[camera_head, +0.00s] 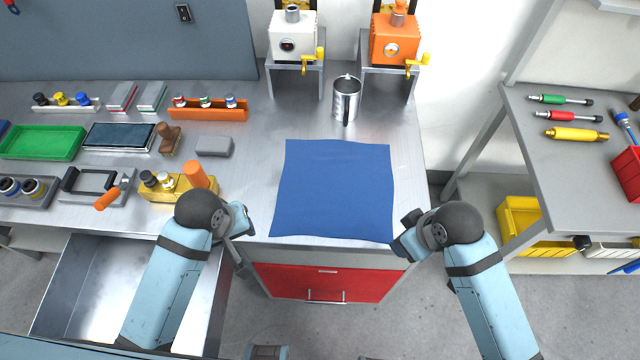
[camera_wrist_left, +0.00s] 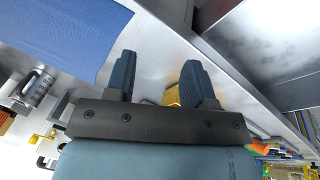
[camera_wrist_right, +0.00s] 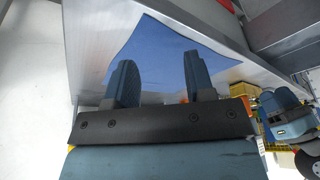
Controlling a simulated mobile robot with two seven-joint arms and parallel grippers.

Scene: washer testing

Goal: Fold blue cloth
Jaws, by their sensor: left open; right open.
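The blue cloth (camera_head: 335,190) lies flat and spread out, roughly square, near the front right of the metal workbench. Its near edge runs close to the bench's front edge. My left gripper (camera_head: 244,220) is open and empty just left of the cloth's near left corner. The left wrist view shows its two fingers (camera_wrist_left: 160,80) apart, with the cloth (camera_wrist_left: 62,35) to one side. My right gripper (camera_head: 402,242) is open at the cloth's near right corner. In the right wrist view the cloth (camera_wrist_right: 160,52) shows behind the open fingers (camera_wrist_right: 158,78); contact cannot be told.
A metal mug (camera_head: 346,98) stands behind the cloth. A grey block (camera_head: 213,145) and a yellow holder (camera_head: 172,190) with an orange-topped piece sit to its left. An open drawer (camera_head: 75,290) juts out at front left. A red drawer front (camera_head: 330,283) is below the cloth.

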